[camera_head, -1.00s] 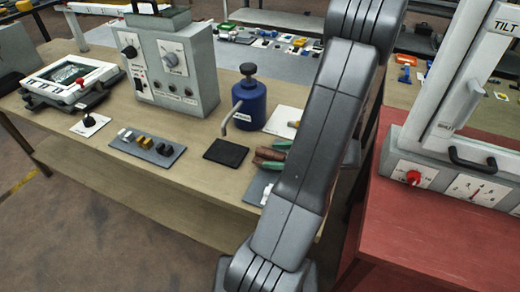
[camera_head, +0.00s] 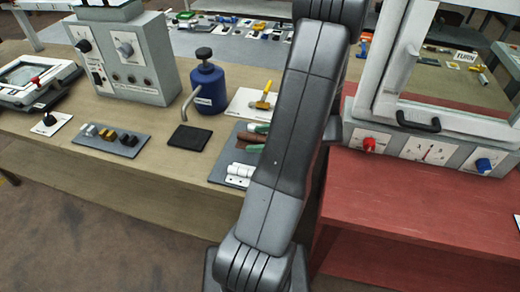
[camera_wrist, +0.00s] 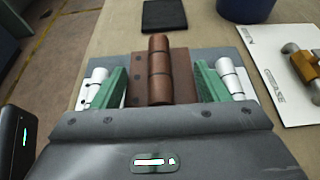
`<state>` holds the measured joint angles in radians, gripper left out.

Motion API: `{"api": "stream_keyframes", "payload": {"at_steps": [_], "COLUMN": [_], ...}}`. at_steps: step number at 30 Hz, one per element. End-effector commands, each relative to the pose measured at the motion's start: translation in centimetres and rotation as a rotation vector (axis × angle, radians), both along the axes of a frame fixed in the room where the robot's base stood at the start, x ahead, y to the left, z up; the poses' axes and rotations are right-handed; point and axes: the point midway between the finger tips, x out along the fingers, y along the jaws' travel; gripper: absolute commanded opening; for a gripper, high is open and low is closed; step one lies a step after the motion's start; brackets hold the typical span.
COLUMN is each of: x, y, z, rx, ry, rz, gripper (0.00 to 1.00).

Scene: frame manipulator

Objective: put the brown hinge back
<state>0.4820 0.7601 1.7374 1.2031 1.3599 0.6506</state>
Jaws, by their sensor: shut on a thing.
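The brown hinge (camera_wrist: 158,75) is between the two green fingers of my gripper (camera_wrist: 158,66) in the wrist view. The fingers are shut on its plate from both sides. It is over a grey mat (camera_wrist: 205,54), between two white hinges, one left (camera_wrist: 93,86) and one right (camera_wrist: 230,75). I cannot tell whether it touches the mat. In the head view the brown hinge (camera_head: 247,138) shows beside my arm, which hides part of the mat. A white hinge (camera_head: 240,172) lies at the mat's near end.
A black pad (camera_head: 190,138) and a blue bottle (camera_head: 208,90) are left of the mat. A white card with a yellow-handled part (camera_head: 263,101) lies behind. A grey strip with several knobs (camera_head: 110,140) is further left. A red bench (camera_head: 390,210) with a framed device stands right.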

Motion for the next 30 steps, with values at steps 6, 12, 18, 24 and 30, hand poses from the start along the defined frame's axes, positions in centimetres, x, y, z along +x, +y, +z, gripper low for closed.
{"api": "stream_keyframes", "payload": {"at_steps": [6, 12, 18, 24, 30], "x": [0.0, 0.0, 0.0, 0.0, 0.0], "y": [0.0, 0.0, 0.0, 0.0, 0.0], "z": [-1.6, -4.1, -4.7, -4.8, -5.0], "rx": [0.0, 0.001, -0.001, -0.001, -0.001], "ry": [0.001, 0.002, -0.001, -0.001, -0.001], "rz": [-0.002, -0.001, -0.001, -0.001, -0.001], "gripper": [0.36, 0.36, 0.36, 0.36, 0.77]}}
